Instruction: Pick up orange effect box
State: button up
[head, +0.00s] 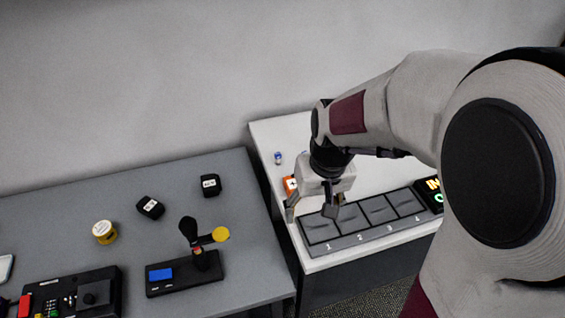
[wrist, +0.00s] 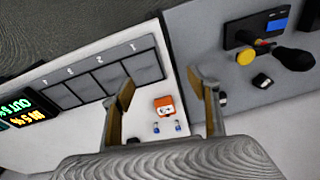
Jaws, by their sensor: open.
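The orange effect box (wrist: 164,105) lies on the white table and shows between my open fingers in the wrist view. In the head view only a small orange part of it (head: 290,184) shows, with my gripper hiding the rest. My gripper (head: 311,212) is open and empty, pointing down above the white table near the numbered tray. The wrist view shows its two fingers spread wide (wrist: 168,105), apart from the box.
A numbered tray (head: 337,241) with several dark compartments lies along the front of the white table. A small blue-topped item (head: 278,158) stands behind. The grey table at left holds black boxes (head: 210,185), a yellow jar (head: 104,231) and a black device (head: 184,276).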

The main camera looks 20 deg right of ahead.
jog(key=shift+t, duration=0.3)
jog(key=w+f, duration=0.2)
jog(key=w, duration=0.1)
jog(key=w+d+f, duration=0.1)
jog(key=w, duration=0.1)
jog(key=w+d+f, duration=0.1)
jog(key=w+f, duration=0.1)
jog(key=w, duration=0.1)
jog(key=shift+w+d+f, duration=0.2)
jog(key=shift+w+f, duration=0.1)
jog(key=shift+w, duration=0.05)
jog(key=r+t, duration=0.1)
send_over(295, 186)
jog(key=s+d, duration=0.1)
jog(key=s, duration=0.2)
jog(key=shift+w+d+r+n+t, duration=0.1)
jog(key=shift+w+d+n+t, duration=0.05)
jog(key=shift+w+n+t, duration=0.15)
jog(key=shift+w+d+r+n+t, duration=0.1)
jog(key=shift+w+n+t, duration=0.1)
jog(key=shift+w+n, duration=0.15)
jog(key=shift+x, duration=1.3)
jog(key=shift+f, duration=0.1)
